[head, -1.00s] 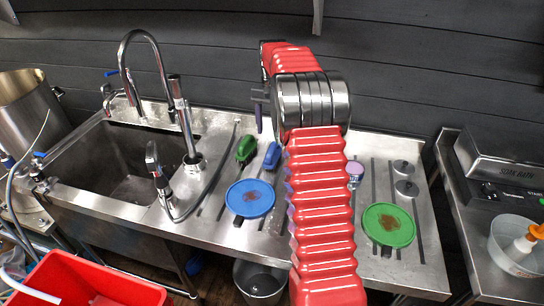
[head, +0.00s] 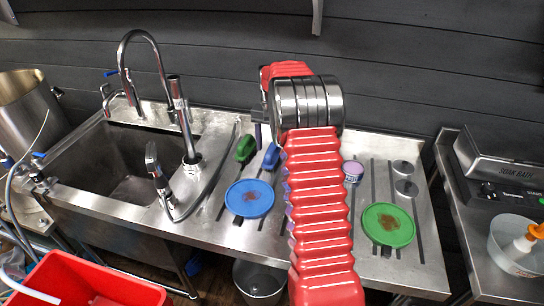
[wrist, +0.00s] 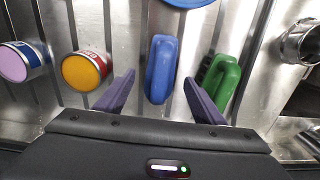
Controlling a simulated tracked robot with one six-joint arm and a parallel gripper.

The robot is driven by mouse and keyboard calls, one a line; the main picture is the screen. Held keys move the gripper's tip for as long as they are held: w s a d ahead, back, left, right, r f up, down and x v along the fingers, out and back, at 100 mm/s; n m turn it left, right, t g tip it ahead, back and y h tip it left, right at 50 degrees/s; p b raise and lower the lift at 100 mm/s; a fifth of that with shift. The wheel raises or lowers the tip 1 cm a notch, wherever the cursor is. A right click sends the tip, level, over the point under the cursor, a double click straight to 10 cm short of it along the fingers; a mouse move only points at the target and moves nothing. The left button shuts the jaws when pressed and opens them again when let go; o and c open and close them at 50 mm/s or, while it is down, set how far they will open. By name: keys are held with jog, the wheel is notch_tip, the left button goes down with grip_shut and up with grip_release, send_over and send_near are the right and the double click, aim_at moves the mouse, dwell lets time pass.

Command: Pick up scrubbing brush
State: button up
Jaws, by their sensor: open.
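Two brush-like items with looped handles lie on the steel drainboard. The blue scrubbing brush (head: 271,157) is partly hidden by my arm in the head view; the green scrubbing brush (head: 245,148) lies just left of it. In the wrist view the blue brush (wrist: 161,68) lies between the open purple fingers of my gripper (wrist: 160,88), apart from both. The green brush (wrist: 221,82) lies to the right, its near part beside the right finger. My gripper is mostly hidden behind my arm in the head view.
A blue stained disc (head: 250,198) and a green stained disc (head: 388,225) lie on the drainboard. A purple-lidded tub (wrist: 17,62) and an orange-lidded tub (wrist: 84,71) stand left in the wrist view. The tap (head: 184,130) and sink (head: 125,160) are at left.

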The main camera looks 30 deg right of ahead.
notch_tip(320, 180, down, 2)
jog(key=shift+f, duration=0.1)
jog(key=shift+c, duration=0.2)
dwell(0.3)
jog(key=c, duration=1.2)
